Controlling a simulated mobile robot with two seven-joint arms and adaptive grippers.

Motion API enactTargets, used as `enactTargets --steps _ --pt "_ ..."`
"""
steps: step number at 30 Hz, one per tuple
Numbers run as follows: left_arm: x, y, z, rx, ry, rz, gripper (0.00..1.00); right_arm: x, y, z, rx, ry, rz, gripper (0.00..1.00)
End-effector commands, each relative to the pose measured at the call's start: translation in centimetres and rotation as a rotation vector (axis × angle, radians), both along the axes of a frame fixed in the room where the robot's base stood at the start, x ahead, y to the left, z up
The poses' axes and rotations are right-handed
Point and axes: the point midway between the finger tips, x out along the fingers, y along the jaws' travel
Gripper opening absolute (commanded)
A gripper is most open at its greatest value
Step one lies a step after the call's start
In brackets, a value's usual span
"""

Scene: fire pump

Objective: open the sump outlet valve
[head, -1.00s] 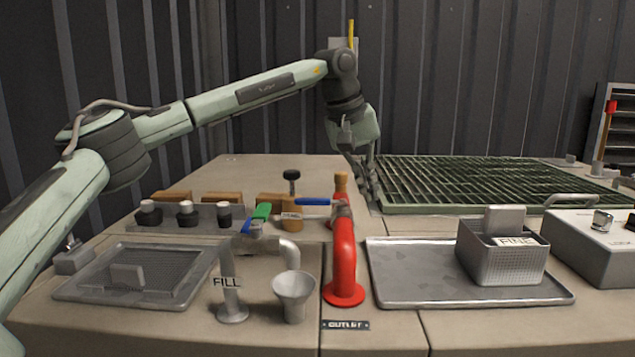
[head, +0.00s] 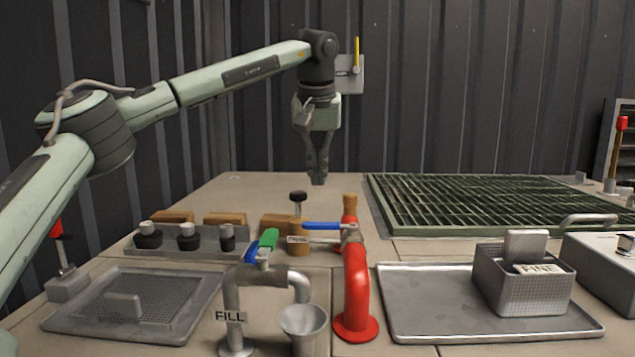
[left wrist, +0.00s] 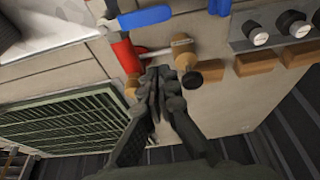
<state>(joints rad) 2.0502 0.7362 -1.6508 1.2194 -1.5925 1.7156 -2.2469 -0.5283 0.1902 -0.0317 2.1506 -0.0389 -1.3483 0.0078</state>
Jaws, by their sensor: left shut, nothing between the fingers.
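The outlet pipe (head: 354,290) is red and stands upright in the middle of the head view. A valve with a blue lever (head: 323,226) sits at its top rear; the lever points left, across the pipe. The lever also shows at the top of the left wrist view (left wrist: 145,17), beside the red pipework (left wrist: 126,54). My left gripper (head: 318,182) points straight down, fingers shut and empty, above and apart from the lever. In the left wrist view its fingertips (left wrist: 160,72) appear near a tagged rod (left wrist: 160,49). My right gripper is not in view.
A black-knobbed post (head: 298,197) rises near the lever. A tray (head: 400,315) with a basket lies right; a green grate (head: 480,195) lies behind.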

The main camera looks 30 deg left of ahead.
Motion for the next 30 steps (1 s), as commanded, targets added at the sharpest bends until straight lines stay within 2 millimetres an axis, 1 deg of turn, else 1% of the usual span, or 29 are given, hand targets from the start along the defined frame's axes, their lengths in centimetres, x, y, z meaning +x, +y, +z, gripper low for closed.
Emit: enactTargets --steps 1,3,11,15,19,24,30 --pt "0.2 0.2 -1.1 0.001 0.005 0.001 0.00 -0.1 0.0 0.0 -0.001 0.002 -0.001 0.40" --pt "0.7 0.4 -2.6 0.001 0.005 0.001 0.00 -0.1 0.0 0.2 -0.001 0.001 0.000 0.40" --pt "2.3 1.2 -7.7 0.000 0.003 0.002 0.00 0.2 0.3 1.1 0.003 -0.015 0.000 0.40" --pt "0.5 0.3 -7.6 -0.001 0.000 -0.001 0.00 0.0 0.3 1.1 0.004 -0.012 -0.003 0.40" --pt "-0.7 -0.2 -7.6 0.000 -0.001 0.000 0.00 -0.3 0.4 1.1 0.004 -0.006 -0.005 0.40" --pt "-1.2 -0.5 -7.6 -0.001 0.001 0.002 0.00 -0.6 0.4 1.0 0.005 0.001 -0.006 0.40" --pt "-1.2 -0.5 -7.6 -0.001 0.000 0.003 0.00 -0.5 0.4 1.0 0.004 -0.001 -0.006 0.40"
